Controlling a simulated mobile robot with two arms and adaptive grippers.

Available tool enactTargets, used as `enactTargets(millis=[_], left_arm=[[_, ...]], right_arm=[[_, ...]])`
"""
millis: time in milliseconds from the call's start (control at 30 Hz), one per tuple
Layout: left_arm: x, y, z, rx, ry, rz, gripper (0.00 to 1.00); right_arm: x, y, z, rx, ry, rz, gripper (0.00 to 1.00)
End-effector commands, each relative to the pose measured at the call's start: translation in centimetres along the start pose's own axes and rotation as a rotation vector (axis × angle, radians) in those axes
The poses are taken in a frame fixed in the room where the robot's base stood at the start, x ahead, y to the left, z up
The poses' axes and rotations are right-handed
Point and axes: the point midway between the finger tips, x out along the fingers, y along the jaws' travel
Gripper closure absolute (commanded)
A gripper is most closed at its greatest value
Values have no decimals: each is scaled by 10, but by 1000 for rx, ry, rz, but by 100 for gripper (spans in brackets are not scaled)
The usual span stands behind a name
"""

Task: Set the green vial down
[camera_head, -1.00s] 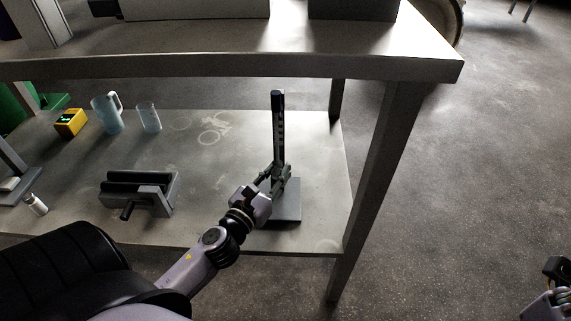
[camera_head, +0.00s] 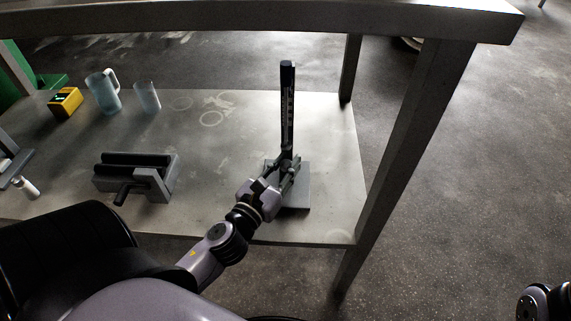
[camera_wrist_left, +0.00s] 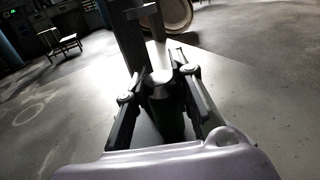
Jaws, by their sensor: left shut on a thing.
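The green vial (camera_wrist_left: 168,115) shows in the left wrist view as a dark green body with a silvery cap, between the fingers of my left gripper (camera_wrist_left: 158,82). In the head view my left gripper (camera_head: 285,173) is at the foot of the disperser column (camera_head: 287,115), in front of its post and over its grey base plate (camera_head: 297,198). The gripper is shut on the vial. The vial cannot be made out in the head view. Whether its bottom touches the plate is hidden.
The lower shelf (camera_head: 225,150) holds a grey block with a handle (camera_head: 150,180), a jug (camera_head: 103,92), a beaker (camera_head: 147,97), a yellow box (camera_head: 66,102) and a small white bottle (camera_head: 27,187). A table leg (camera_head: 415,140) stands to the right. The tabletop edge (camera_head: 270,18) overhangs.

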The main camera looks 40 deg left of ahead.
Motion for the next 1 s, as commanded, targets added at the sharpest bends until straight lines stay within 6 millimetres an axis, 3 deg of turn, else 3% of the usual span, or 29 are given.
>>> enactTargets(millis=[67, 100, 400, 767, 1000], left_arm=[[0, 0, -4, -1, 0, 0, 100], [0, 0, -3, -1, 0, 0, 77], [0, 0, -3, 0, 0, 0, 58], [0, 0, 2, 1, -1, 0, 58], [-35, 0, -2, -3, 6, 3, 58]], right_arm=[[-1, 0, 0, -1, 4, -2, 100], [1, 0, 0, -1, 7, -3, 100], [1, 0, 0, 0, 5, -2, 100], [4, 0, -1, 0, 9, -2, 100], [-2, 0, 0, 1, -3, 3, 100]])
